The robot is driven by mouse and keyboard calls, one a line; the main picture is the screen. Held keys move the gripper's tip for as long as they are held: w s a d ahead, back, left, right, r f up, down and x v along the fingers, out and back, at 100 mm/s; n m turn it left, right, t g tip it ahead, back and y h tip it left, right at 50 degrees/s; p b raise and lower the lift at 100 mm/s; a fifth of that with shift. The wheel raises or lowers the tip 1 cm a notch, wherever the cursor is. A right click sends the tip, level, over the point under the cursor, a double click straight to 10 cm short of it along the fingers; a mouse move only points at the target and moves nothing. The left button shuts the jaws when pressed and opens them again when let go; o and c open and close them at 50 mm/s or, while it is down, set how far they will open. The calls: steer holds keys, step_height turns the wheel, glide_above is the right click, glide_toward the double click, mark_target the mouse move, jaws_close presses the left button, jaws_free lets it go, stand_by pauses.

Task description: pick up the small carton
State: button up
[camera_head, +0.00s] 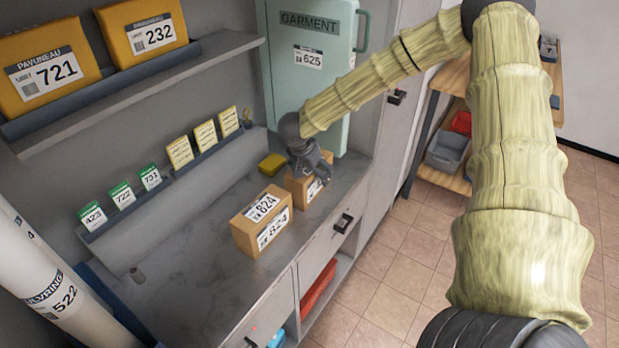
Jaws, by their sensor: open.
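A small brown carton (298,190) with a white label stands on the grey counter, towards its right end. My gripper (316,172) is over this carton and hides part of its top and front. The gripper is open; I cannot tell whether its fingers touch the carton.
A green garment case (290,80) labelled 625 stands behind my gripper. A small yellow item (272,163) lies beside the carton. Yellow parcels (50,70) fill the upper shelf (140,85). A white tube (40,275) leans at left. The counter's near left part (190,275) is mostly clear.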

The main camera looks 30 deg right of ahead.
steer(key=shift+f+p, duration=0.2)
steer(key=shift+p, duration=0.1)
stand_by(0.6)
steer(key=shift+s, duration=0.1)
steer(key=c, duration=1.1)
